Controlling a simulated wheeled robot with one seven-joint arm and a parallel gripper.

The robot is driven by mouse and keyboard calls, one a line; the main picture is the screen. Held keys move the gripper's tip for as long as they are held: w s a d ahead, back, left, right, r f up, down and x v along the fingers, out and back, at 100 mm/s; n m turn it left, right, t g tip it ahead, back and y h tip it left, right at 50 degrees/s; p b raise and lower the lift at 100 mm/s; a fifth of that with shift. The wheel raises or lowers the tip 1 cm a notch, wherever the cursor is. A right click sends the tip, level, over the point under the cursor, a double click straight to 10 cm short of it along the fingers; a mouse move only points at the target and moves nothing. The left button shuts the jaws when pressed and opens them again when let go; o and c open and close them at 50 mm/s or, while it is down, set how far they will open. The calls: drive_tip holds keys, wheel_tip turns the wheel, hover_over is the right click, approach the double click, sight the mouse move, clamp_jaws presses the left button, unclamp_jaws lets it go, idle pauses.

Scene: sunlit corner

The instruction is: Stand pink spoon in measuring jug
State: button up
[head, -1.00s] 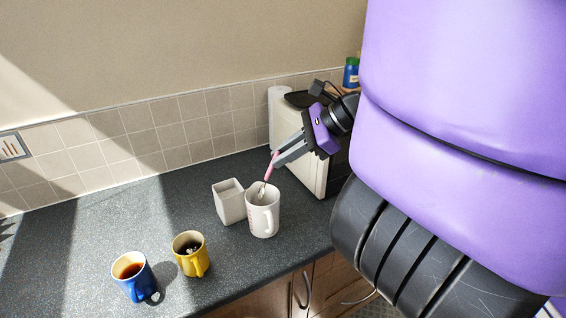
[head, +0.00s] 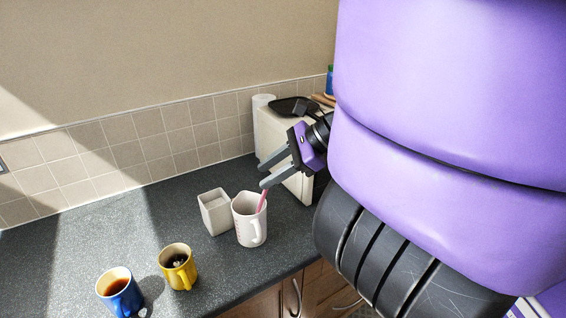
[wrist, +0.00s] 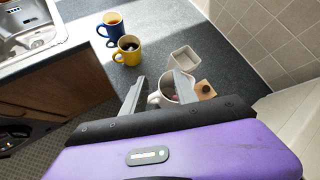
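The measuring jug (head: 246,226) is a white mug-like jug with red markings and a handle, upright on the dark worktop. The pink spoon (head: 262,201) stands in it, leaning against the right side of the rim, with its lower end hidden inside. My gripper (head: 263,174) is just above the spoon's top, its two grey fingers spread and empty. In the wrist view the fingers (wrist: 160,77) are apart, with the jug (wrist: 154,99) partly hidden beyond them.
A square white container (head: 215,212) stands close behind the jug. A yellow mug (head: 178,268) and a blue mug (head: 119,295) stand at the front left. A cream appliance (head: 290,150) is close to my gripper. A small wooden block (wrist: 205,90) shows in the wrist view.

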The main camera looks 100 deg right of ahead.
drive_tip(key=b+v, duration=0.3)
drive_tip(key=v, duration=0.8)
drive_tip(key=shift+s+r+b, duration=0.2)
drive_tip(key=shift+b, duration=0.15)
drive_tip(key=shift+a, duration=0.1)
